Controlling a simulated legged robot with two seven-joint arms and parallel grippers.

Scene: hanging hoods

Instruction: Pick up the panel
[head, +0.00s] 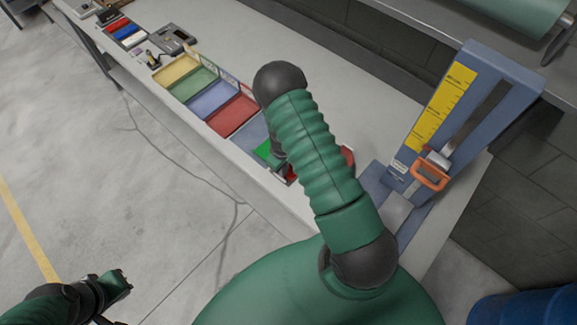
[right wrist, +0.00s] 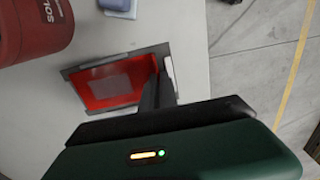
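A red panel (right wrist: 105,82) with a dark frame lies on the pale bench top in the right wrist view. The dark fingers of my right gripper (right wrist: 158,88) reach over the panel's right edge and hide part of it. I cannot tell whether they touch it or have closed on it. In the head view my right forearm covers most of this spot, and only a little red shows beside it. My left gripper (head: 118,285) is at the lower left of the head view, over the floor and away from the bench; its finger opening is unclear.
A red can (right wrist: 32,28) stands close to the panel. Coloured trays (head: 212,97) line the bench's front edge. A blue stand with a yellow scale (head: 443,105) and an orange handle (head: 430,177) is at the right. The bench behind the trays is clear.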

